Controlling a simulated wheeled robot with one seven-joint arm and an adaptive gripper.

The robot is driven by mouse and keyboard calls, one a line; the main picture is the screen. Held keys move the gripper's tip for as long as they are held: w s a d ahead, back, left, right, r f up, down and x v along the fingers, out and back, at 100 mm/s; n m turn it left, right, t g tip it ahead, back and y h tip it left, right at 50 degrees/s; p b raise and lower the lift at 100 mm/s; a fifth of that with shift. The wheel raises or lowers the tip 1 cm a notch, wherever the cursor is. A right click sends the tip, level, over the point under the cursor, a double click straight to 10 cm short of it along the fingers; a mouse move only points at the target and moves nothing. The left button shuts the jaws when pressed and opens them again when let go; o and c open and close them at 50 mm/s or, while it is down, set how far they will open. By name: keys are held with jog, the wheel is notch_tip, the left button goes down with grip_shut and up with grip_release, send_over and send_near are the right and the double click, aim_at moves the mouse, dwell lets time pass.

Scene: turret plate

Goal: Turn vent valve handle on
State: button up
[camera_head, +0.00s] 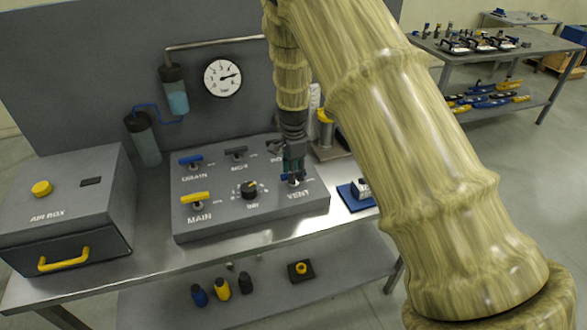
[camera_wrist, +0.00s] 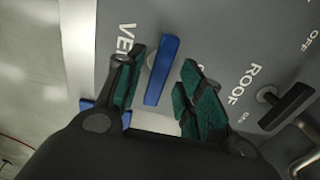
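The vent valve handle (camera_wrist: 161,72) is a blue bar beside the VENT label on the grey panel. In the wrist view it lies between the two green-padded fingers of my gripper (camera_wrist: 163,62), with a visible gap on each side. My gripper is open and empty. In the head view my gripper (camera_head: 293,163) is low over the right part of the panel, above the VENT label. There it hides most of the vent handle, and only a bit of blue (camera_head: 285,177) shows.
The panel (camera_head: 250,218) also bears a blue DRAIN handle (camera_head: 190,159), a yellow MAIN handle (camera_head: 195,198), and a black dial (camera_head: 250,189). A black ROOF handle (camera_wrist: 287,107) is close to my right finger. A gauge (camera_head: 222,77) and the air box (camera_head: 65,215) are to the left.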

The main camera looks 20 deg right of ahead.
jog(key=shift+s, duration=0.1)
grip_shut()
jog(key=shift+n, duration=0.3)
jog(key=n+b, duration=0.1)
jog(key=n, duration=0.2)
jog(key=n+b, duration=0.1)
jog(key=n, duration=0.8)
jog(key=shift+b, duration=0.4)
jog(key=n, duration=0.5)
jog(key=shift+n, duration=0.3)
